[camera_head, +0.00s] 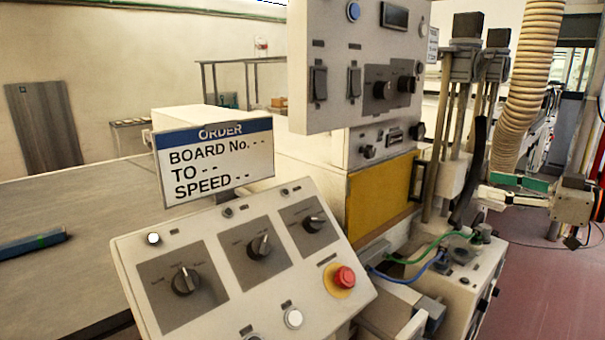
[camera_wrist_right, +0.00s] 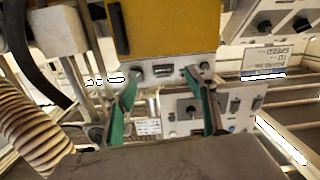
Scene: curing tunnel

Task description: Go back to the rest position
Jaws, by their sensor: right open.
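My right gripper (camera_head: 488,187) is at the right side of the head view, pointing left. In the right wrist view its two green-padded fingers (camera_wrist_right: 160,105) are spread apart with nothing held between them. In the head view the gripper is beside the machine's posts and close to the ribbed hose; I cannot tell the exact gap. My left gripper is not in view.
A sloped control panel (camera_head: 255,262) with knobs and a red stop button (camera_head: 344,277) stands in front. An order sign (camera_head: 214,163) rises behind it. A ribbed hose (camera_head: 531,60) hangs at right. A blue bar (camera_head: 32,244) lies on the grey table (camera_head: 90,215).

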